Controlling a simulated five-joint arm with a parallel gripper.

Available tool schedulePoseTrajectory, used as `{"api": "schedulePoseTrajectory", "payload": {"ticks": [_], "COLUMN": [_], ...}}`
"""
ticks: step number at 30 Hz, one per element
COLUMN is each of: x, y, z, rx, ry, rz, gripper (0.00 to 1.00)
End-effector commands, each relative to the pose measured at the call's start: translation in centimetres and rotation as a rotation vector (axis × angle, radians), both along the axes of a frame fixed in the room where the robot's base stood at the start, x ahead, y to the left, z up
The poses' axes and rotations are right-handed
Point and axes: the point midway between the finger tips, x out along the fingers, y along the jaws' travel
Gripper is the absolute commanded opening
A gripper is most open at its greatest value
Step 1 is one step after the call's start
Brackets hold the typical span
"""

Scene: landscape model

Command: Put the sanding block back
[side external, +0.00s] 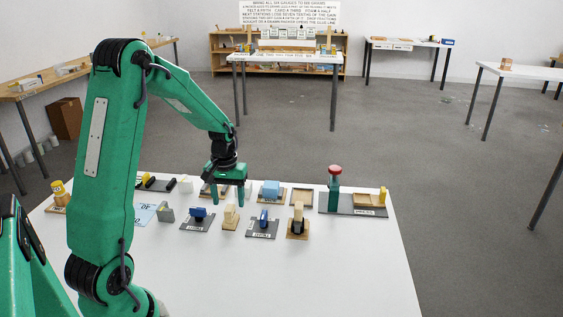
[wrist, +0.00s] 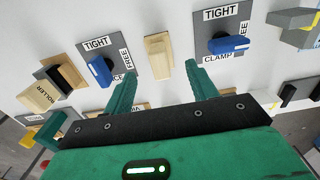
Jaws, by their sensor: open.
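A pale wooden block (side external: 230,217), which looks like the sanding block, stands on the white table between two grey clamp plates; no label on it is readable. It also shows in the wrist view (wrist: 159,56), just beyond and between my fingertips. My gripper (side external: 227,201) points down behind the block in the side view, open, with nothing seen held. A wooden tray (side external: 205,191) lies by the gripper, partly hidden by it. Another wooden tray (side external: 302,196) to the right looks empty.
Clamp plates with blue levers (side external: 197,217) (side external: 263,221) flank the block. A roller stand (side external: 297,222), a blue block (side external: 270,190), a red-topped green post (side external: 335,188) and a grey block (side external: 166,212) stand nearby. The table front (side external: 290,275) is clear.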

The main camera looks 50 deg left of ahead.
Motion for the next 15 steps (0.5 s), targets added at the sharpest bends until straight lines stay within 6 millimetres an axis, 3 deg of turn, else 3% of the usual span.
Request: {"api": "schedulePoseTrajectory", "payload": {"ticks": [6,15], "x": [0.0,0.0], "y": [0.0,0.0], "z": [3.5,5.8], "rx": [0.001,0.0], "ry": [-0.003,0.0], "rz": [0.0,0.0], "gripper": [0.57,0.57]}}
